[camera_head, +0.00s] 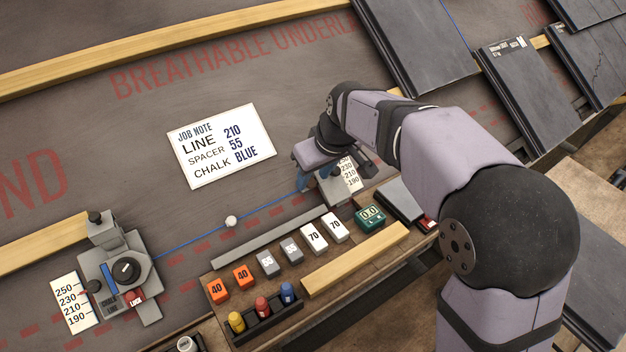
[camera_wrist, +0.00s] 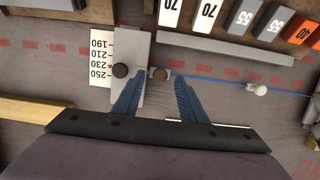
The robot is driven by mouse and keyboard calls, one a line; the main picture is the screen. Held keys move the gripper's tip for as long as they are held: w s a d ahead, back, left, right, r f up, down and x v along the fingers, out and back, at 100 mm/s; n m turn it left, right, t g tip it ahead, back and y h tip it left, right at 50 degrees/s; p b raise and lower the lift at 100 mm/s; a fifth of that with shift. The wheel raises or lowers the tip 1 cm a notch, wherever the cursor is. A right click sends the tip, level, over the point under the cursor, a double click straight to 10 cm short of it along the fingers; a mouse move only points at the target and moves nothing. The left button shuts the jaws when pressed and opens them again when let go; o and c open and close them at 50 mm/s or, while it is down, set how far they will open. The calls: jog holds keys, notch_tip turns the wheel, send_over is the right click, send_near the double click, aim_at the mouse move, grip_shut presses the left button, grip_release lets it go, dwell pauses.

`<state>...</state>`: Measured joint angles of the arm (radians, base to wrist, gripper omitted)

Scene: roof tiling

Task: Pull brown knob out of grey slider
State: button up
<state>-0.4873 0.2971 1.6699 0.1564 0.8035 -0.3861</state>
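The brown knob (camera_wrist: 160,74) shows in the wrist view at the right side of the grey slider (camera_wrist: 130,50). It lies between the tips of my gripper's two blue fingers (camera_wrist: 159,79). The fingers are spread with gaps on both sides of the knob, and I see no contact. The left finger overlaps the slider's near part. A black knob (camera_wrist: 121,71) sits on the slider's face. In the head view, my gripper (camera_head: 304,183) is at the slider (camera_head: 330,192), and the brown knob cannot be made out there, behind my gripper and arm.
A number scale (camera_wrist: 101,58) lies beside the slider. A blue line (camera_wrist: 215,80) runs to a white bead (camera_wrist: 257,89). A grey bar (camera_wrist: 225,50) and a tray of numbered blocks (camera_head: 268,263) lie nearby. Another slider unit (camera_head: 110,268) stands at the left.

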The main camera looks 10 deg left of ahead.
jog(key=shift+w+a+f, duration=0.2)
jog(key=shift+f, duration=0.45)
jog(key=shift+c, duration=0.7)
grip_shut()
jog(key=shift+s+a+p, duration=0.55)
jog(key=shift+s+a, duration=1.05)
jog(key=shift+a, duration=0.05)
jog(key=shift+o, duration=0.7)
grip_release()
jog(key=shift+r, duration=0.1)
jog(key=p+v, duration=0.2)
jog(key=v, duration=0.5)
jog(key=shift+d+r, duration=0.1)
